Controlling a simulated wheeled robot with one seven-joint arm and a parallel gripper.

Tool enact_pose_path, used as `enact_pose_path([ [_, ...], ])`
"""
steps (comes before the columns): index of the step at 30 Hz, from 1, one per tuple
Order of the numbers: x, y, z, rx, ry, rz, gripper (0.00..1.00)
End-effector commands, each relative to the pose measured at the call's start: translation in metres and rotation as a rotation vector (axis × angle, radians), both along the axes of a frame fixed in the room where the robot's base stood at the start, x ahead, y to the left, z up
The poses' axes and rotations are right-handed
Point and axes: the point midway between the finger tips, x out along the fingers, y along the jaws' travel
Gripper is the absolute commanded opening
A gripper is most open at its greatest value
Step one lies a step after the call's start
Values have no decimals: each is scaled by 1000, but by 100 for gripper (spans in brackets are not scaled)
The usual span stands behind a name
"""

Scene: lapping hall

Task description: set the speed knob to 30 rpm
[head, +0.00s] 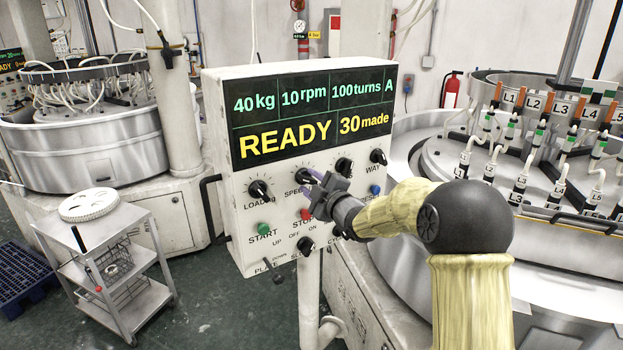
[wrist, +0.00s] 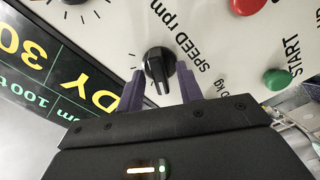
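The speed knob (wrist: 157,66) is black with a pale pointer line. In the wrist view it sits beside the label "SPEED rpm" on the white panel. My gripper (wrist: 159,75) has its two purple fingers apart, one on each side of the knob's near part. Small gaps seem to show; I cannot tell whether either finger touches it. The display (head: 314,112) reads 40 kg, 10 rpm, 100 turns, A, READY and 30 made.
A trolley (head: 92,262) stands left of the control box (head: 222,160). Lapping machines stand on both sides.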

Motion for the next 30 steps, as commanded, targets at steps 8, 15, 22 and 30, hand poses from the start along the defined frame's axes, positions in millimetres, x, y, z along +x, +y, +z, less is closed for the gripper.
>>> enact_pose_path([
  [8,1,1,-1,0,0,0,34],
  [15,1,0,-1,0,0,-1,0],
  [22,1,-1,-1,7,5,-2,0],
  [30,2,-1,-2,71,49,-4,0],
])
